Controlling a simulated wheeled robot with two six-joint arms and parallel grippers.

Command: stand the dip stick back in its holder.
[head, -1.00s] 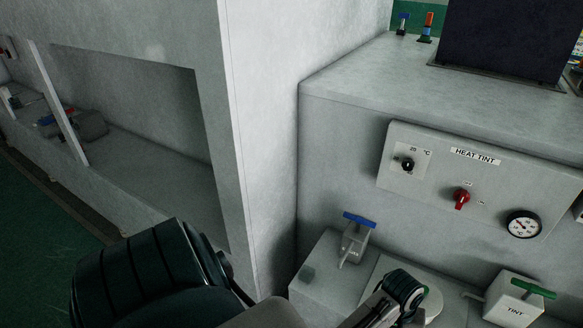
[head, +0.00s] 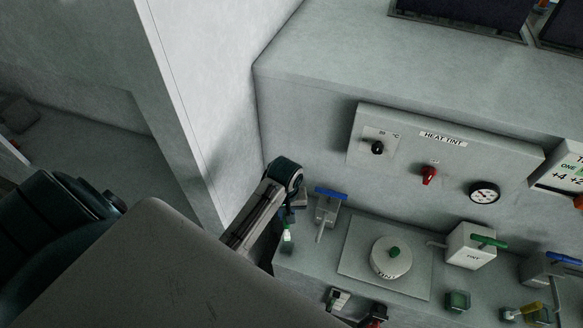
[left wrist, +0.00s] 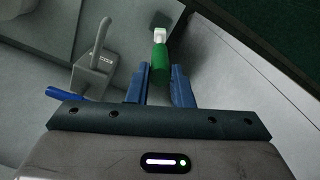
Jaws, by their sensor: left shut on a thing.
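My left gripper (head: 289,214) is at the left end of the counter, left of the blue-handled tap. Its blue fingers also show in the left wrist view (left wrist: 160,84). They are shut on the dip stick (left wrist: 159,58), seen as a green part with a white end pointing away from the gripper. In the head view the stick (head: 287,239) hangs below the fingers, over the counter's left end. A small dark square (left wrist: 161,19) lies just beyond the white end; I cannot tell whether it is the holder, or whether the stick touches it. My right gripper is not in view.
The blue-handled tap (head: 327,209) stands close to the right of my left gripper. Farther right are a round-lidded pot (head: 391,258) and the green-handled TINT tap (head: 471,246). The HEAT TINT panel (head: 398,150) is above; a pale wall (head: 205,90) rises at left.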

